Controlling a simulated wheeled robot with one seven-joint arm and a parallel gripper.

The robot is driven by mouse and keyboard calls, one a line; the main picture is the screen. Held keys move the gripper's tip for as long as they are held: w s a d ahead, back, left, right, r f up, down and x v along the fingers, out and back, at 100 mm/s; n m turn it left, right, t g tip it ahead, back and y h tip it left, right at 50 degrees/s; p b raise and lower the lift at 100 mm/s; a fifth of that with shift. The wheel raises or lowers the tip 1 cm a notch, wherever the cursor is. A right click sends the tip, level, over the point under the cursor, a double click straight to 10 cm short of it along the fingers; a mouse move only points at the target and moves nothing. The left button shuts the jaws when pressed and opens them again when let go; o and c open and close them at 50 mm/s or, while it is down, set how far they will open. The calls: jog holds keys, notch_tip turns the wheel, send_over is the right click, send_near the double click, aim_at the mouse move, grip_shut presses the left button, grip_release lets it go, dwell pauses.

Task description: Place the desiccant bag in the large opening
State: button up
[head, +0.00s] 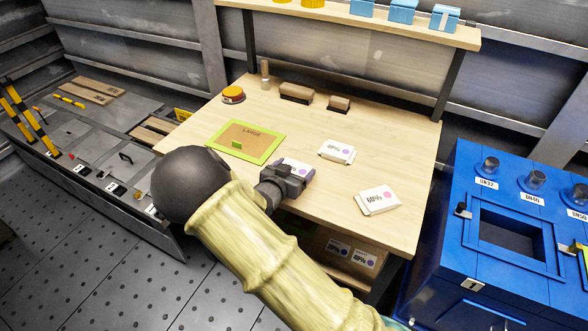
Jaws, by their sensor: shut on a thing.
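My gripper (297,176) is over the table's front edge, at a white packet (298,165) with a purple dot. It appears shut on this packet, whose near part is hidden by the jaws. I cannot tell whether the packet touches the tabletop. Two similar white packets lie on the table: one in the middle (337,151) and one marked 60% (378,200) near the front right. A large square opening (508,238) is in the top of the blue housing (466,270) at the right. A green-framed brown panel marked LARGE (222,150) lies left of my gripper.
The wooden table (408,150) has clear room at its right. Small brown blocks (297,93) and an orange-topped round item (233,94) stand at the back. Capped round fittings (536,180) rise behind the square opening. Labelled boxes (337,247) sit under the table.

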jog(key=shift+f, duration=0.2)
jog(key=o, duration=1)
jog(key=shift+b, duration=0.35)
jog(key=v, duration=0.5)
jog(key=p+v, duration=0.1)
jog(key=v, duration=0.5)
jog(key=p+v, duration=0.1)
jog(key=v, duration=0.5)
jog(key=shift+a+r, duration=0.1)
jog(key=shift+r, duration=0.25)
